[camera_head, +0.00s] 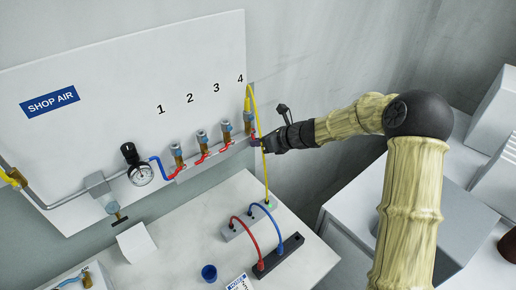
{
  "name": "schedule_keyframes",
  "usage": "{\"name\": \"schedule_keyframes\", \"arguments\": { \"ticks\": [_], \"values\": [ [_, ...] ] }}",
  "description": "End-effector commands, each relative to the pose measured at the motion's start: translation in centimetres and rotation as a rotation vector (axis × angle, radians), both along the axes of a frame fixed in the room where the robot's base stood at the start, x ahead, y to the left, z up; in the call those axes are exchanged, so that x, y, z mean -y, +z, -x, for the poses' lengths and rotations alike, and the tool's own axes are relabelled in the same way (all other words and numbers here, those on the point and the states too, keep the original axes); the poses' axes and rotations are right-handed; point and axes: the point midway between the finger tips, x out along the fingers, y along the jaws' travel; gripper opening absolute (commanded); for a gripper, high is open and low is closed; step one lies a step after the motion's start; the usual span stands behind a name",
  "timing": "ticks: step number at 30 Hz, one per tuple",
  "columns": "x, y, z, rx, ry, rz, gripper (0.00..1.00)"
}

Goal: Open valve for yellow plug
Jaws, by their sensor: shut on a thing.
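The yellow plug (248,104) sits in the brass fitting under number 4 on the white panel. Its yellow hose (262,110) loops over and runs down behind my gripper to the bench. The red valve handle (253,137) of outlet 4 is at the right end of the manifold, partly hidden by my gripper. My gripper (257,143) reaches in from the right and is shut at this handle. The fingertips are small here, so the exact hold is hard to see.
Outlets 1 to 3 have red handles (203,158) along the manifold to the left. A pressure gauge (141,174) and blue hose are farther left. On the bench below are a grey block (238,230), a black block (280,257) and a blue cup (209,272).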

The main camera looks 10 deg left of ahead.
Motion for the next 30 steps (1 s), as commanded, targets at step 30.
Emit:
{"name": "schedule_keyframes", "arguments": {
  "ticks": [30],
  "values": [
    [0.26, -0.01, -0.28, 0.145, 0.001, 0.131, 0.31]
  ]
}}
